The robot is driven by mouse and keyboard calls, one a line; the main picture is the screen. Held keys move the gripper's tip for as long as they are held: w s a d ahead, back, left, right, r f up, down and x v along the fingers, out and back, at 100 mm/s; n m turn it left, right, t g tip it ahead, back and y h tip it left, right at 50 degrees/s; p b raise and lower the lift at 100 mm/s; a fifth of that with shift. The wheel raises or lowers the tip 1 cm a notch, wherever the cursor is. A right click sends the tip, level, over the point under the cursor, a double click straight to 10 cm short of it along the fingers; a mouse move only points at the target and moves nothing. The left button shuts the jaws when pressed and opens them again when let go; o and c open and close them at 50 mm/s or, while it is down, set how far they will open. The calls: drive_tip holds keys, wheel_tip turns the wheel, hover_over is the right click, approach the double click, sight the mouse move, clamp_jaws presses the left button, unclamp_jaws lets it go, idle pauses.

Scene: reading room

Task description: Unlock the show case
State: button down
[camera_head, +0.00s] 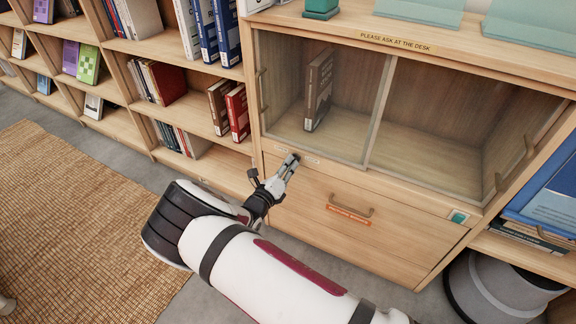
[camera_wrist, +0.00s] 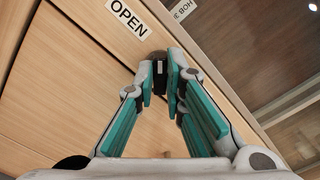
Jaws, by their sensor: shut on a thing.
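The show case (camera_head: 378,88) has two glass panels, with a brown book (camera_head: 318,90) standing behind the left one. My gripper (camera_head: 291,162) is at the wooden strip below that panel. An "OPEN" label (camera_wrist: 128,18) is left of the knob, and a second, partly cut-off label (camera_wrist: 184,9) is above right. In the head view the fingers mostly hide the knob.
Below the glass is a drawer front with a handle (camera_head: 352,211) and an orange label (camera_head: 348,215). Bookshelves (camera_head: 195,82) stand to the left. A grey bin (camera_head: 500,290) is at the lower right. A woven rug (camera_head: 75,215) covers floor at left.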

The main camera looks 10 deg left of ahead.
drive_tip(key=shift+f, duration=0.1)
drive_tip(key=c, duration=1.7)
unclamp_jaws()
drive_tip(key=shift+o, duration=0.2)
drive_tip(key=shift+s+a, duration=0.1)
drive_tip(key=v, duration=1.2)
